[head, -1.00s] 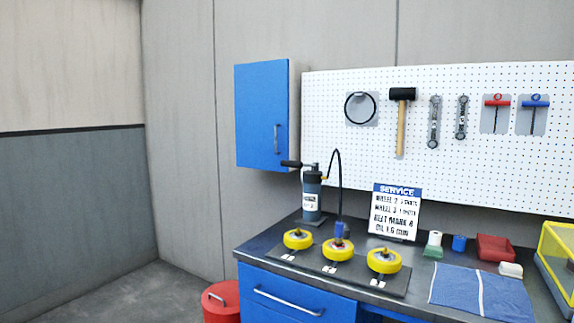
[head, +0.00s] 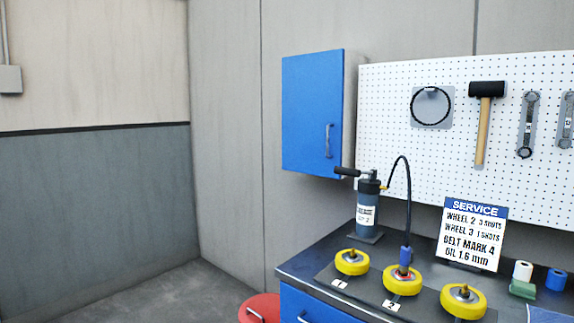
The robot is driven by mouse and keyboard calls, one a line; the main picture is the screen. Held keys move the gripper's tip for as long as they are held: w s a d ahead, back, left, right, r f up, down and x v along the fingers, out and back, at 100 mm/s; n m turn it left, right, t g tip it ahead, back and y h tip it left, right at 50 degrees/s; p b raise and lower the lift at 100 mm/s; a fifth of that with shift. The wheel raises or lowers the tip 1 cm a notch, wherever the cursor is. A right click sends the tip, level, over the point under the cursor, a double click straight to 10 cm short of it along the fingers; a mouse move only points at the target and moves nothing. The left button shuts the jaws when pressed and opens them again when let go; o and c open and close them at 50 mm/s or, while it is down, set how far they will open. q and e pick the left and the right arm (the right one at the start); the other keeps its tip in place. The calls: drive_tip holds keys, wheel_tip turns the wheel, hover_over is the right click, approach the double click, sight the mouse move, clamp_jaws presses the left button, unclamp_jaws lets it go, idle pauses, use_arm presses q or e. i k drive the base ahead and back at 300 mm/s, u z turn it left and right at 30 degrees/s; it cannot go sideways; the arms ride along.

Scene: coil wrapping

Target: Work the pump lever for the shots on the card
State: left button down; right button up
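The grease pump (head: 367,208) stands upright at the back left of the bench, a dark cylinder with a white label. Its black lever (head: 348,171) points left from the top. A black hose (head: 408,185) arches from it down to a blue coupler (head: 405,255), which sits at the middle yellow wheel (head: 402,280), labelled 2. Wheel 1 (head: 352,262) is to its left, and a third yellow wheel (head: 463,301) to its right. The service card (head: 472,233) reads wheel 2, apparently 3 shots, and wheel 3, apparently 1 shot; the digits are small. Neither gripper is in view.
A blue wall cabinet (head: 312,112) hangs above left of the pump. A pegboard (head: 385,90) holds a mallet (head: 484,120) and wrenches. A green-based white item (head: 522,280) and a blue roll (head: 556,280) stand right of the card. A red bin (head: 260,308) is on the floor.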

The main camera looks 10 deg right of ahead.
sight(344, 171)
drive_tip(key=u, duration=0.1)
drive_tip(key=i, duration=0.95)
drive_tip(key=z, duration=1)
drive_tip(key=i, duration=0.65)
drive_tip(key=z, duration=0.75)
